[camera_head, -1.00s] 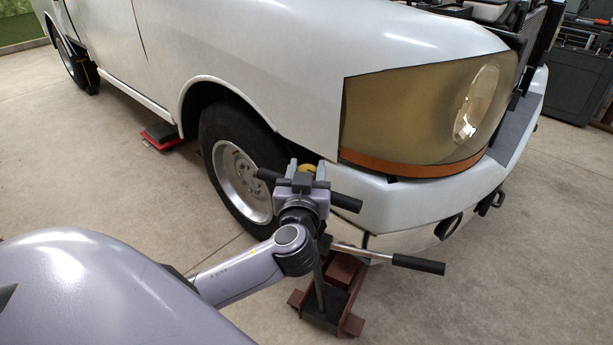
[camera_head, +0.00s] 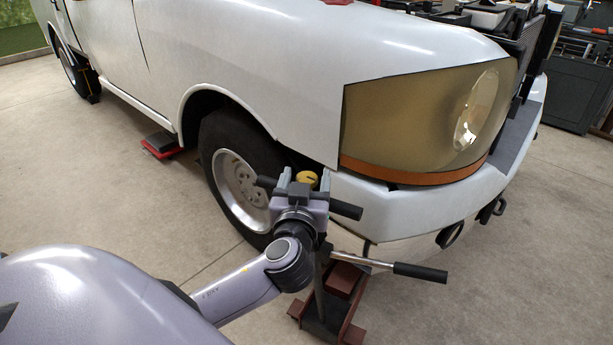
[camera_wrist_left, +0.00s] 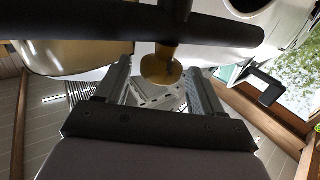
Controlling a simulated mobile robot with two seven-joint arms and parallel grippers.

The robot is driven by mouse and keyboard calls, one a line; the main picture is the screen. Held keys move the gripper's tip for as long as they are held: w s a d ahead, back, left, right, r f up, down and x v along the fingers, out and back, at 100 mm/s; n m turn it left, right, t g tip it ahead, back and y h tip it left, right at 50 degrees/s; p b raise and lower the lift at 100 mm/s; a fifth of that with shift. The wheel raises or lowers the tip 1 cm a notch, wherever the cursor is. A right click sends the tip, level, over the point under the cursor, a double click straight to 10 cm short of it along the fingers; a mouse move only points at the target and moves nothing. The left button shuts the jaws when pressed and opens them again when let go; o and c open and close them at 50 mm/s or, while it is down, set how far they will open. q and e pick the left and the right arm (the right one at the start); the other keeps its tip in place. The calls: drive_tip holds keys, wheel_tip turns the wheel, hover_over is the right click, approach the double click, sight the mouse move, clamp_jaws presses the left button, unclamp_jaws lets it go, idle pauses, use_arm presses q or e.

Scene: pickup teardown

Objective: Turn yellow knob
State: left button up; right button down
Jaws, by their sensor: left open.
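The yellow knob (camera_head: 306,178) sits at the top of a jack post beside the truck's front wheel. In the left wrist view the knob (camera_wrist_left: 160,68) hangs below a black crossbar (camera_wrist_left: 215,32). My left gripper (camera_head: 305,174) is open, with one finger on each side of the knob. In the left wrist view the open gripper's fingers (camera_wrist_left: 158,76) stand apart from the knob, with gaps showing on both sides. The jack's black T-handle (camera_head: 346,210) shows on both sides of my gripper. My right gripper is in neither view.
The white truck's fender (camera_head: 250,50) and front wheel (camera_head: 240,180) are close behind the jack. A black-gripped lever (camera_head: 420,272) sticks out right from the jack's red base (camera_head: 345,280). Open concrete floor (camera_head: 500,290) lies at the right.

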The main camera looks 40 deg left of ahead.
use_arm(q)
drive_tip(key=shift+b+v, duration=0.45)
drive_tip(key=shift+v, duration=2.35)
drive_tip(key=s+d+f+m+g+h+p, duration=0.2)
drive_tip(key=d+f+m+h, duration=0.15)
drive_tip(key=f, duration=0.35)
drive_tip(key=s+d+f+m+g+h+p, duration=0.1)
drive_tip(key=s+d+f+m+h+p, duration=0.2)
drive_tip(key=f, duration=0.4)
drive_tip(key=s+d+f+m+g+h+p, duration=0.1)
drive_tip(key=s+f+h, duration=0.3)
drive_tip(key=s+f, duration=0.4)
drive_tip(key=shift+s+d+m+g+h, duration=0.4)
drive_tip(key=shift+d+g, duration=0.2)
drive_tip(key=shift+d, duration=0.25)
drive_tip(key=shift+f, duration=0.1)
